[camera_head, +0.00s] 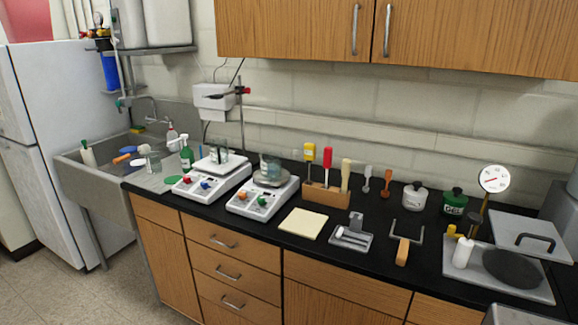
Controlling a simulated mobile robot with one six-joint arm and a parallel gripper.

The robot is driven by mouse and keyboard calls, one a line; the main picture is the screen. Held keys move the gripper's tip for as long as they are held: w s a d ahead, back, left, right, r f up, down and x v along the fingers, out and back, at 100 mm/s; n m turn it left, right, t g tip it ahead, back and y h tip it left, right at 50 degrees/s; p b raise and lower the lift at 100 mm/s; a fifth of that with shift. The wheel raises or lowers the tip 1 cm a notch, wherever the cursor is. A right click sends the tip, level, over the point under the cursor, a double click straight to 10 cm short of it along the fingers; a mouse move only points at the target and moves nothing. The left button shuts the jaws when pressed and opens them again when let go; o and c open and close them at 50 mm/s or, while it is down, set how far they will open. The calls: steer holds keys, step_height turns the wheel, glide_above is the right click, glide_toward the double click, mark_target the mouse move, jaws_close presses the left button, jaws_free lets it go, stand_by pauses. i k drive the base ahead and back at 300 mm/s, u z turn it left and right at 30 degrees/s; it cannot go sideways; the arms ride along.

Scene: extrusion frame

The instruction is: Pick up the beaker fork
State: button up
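What looks like the beaker fork lies on the black countertop (318,259), right of the middle in the head view. It has a grey U-shaped metal end (407,237) toward the wall. Its orange-brown handle (402,252) points toward the counter's front edge. The fork lies flat, with bare counter around its handle. No part of my gripper shows in this view, so its place and opening cannot be seen.
Left of the fork is a small metal tray (365,240) with tools. Behind it stand a white pot (415,197) and a green jar (454,202). Right is a hotplate-like grey plate (522,290). Wooden cabinets (460,35) hang above. Floor (105,300) is open at front left.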

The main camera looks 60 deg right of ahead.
mark_target(403, 252)
steer(key=u, duration=0.6)
steer(key=k, duration=0.15)
steer(key=z, duration=2.6)
steer(key=k, duration=0.95)
steer(key=u, duration=0.2)
steer(key=i, duration=0.6)
steer(key=z, duration=0.05)
